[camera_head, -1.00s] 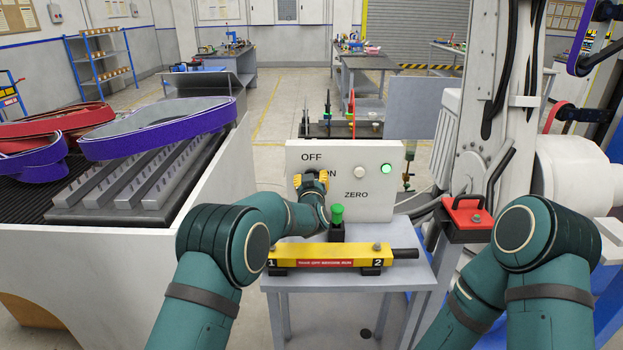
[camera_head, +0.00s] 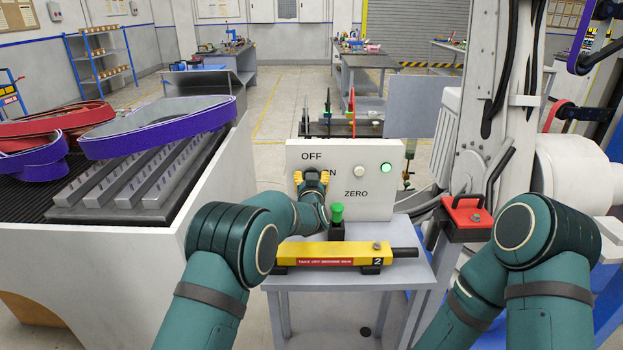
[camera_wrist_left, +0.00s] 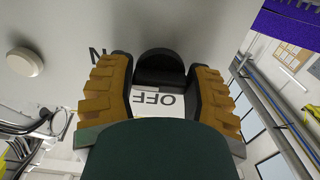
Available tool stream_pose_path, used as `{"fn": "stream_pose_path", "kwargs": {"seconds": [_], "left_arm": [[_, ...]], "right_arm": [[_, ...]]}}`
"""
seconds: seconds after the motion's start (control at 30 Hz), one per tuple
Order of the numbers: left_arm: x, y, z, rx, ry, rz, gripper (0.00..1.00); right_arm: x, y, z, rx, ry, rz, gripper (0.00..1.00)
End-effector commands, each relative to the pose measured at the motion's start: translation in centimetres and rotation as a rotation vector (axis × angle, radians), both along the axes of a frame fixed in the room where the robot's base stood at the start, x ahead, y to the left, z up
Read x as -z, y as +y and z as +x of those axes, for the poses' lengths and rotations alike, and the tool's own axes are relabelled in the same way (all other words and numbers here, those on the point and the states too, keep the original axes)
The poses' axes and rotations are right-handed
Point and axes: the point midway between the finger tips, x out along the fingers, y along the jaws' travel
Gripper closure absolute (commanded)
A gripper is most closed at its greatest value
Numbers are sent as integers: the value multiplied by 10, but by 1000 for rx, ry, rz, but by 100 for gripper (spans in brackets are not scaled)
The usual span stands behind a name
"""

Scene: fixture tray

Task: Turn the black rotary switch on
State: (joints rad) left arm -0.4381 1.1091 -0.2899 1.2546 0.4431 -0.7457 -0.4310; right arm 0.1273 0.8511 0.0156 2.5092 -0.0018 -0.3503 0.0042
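The black rotary switch (camera_wrist_left: 160,68) shows in the left wrist view as a dark rounded knob on the white panel. My left gripper (camera_head: 312,178) is at the panel with its yellow-padded fingers spread. In the left wrist view its fingers (camera_wrist_left: 160,84) stand one on each side of the knob, with no clear sign of them clamping it. My right gripper is out of view; only that arm shows.
The panel (camera_head: 375,205) has a lit green lamp (camera_head: 386,168) and a white button (camera_head: 358,171). Below stand a green-topped knob (camera_head: 337,212) and a yellow bar (camera_head: 330,253) on a small grey table. A red block (camera_head: 467,216) is at the right.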

Motion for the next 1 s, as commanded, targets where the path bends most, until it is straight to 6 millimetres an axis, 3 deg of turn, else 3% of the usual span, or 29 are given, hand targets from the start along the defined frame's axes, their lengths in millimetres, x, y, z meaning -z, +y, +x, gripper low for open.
{"fn": "stream_pose_path", "kwargs": {"seconds": [0.03,0.07,0.57,1.0], "left_arm": [[0,0,0,0,-1,0,27],[0,0,0,0,-1,0,17],[-1,0,-10,0,1,-1,17],[-1,0,-78,1,1,-1,17]], "right_arm": [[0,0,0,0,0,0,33],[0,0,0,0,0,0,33],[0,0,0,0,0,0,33],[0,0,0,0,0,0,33]]}}
